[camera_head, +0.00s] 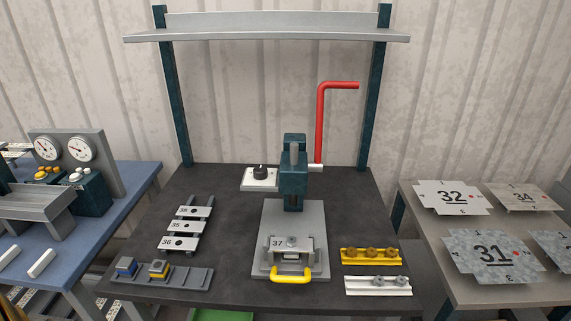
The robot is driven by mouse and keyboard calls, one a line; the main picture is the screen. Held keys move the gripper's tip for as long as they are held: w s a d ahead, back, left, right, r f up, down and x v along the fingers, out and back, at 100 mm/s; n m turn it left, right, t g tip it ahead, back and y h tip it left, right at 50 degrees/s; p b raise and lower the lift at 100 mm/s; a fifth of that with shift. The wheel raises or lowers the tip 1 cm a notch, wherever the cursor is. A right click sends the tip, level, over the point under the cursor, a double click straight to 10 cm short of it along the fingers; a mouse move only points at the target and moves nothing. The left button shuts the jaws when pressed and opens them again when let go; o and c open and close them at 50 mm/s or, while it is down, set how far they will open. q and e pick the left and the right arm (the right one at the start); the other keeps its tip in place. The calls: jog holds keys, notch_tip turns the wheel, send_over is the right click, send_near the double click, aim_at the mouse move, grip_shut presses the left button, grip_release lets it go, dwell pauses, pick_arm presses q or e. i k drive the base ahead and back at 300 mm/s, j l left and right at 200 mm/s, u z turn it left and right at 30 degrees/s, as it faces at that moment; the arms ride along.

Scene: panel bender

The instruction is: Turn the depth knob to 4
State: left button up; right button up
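The depth knob (260,173) is a small black round knob on a white plate (257,185), attached at the left side of the dark teal press head (293,172). It stands above the dark workbench, left of the press column. The marks on its plate are too small to read, so its setting cannot be told. A red crank-shaped lever (320,120) rises at the right of the press head. Neither my left nor my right gripper shows in the head view.
The press base (312,220) has a yellow handle (291,279) in front. Numbered plates (184,226) and a grey rail (190,280) lie left; yellow (371,262) and white (393,291) rails lie right. A shelf (270,35) spans above. Side tables flank the dark bench (225,213).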

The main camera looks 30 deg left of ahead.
aim_at(259, 172)
jog(key=u, duration=1.15)
jog(key=i+j+u, duration=0.1)
jog(key=j, duration=0.25)
jog(key=i+j+u, duration=0.1)
jog(key=i+j, duration=0.25)
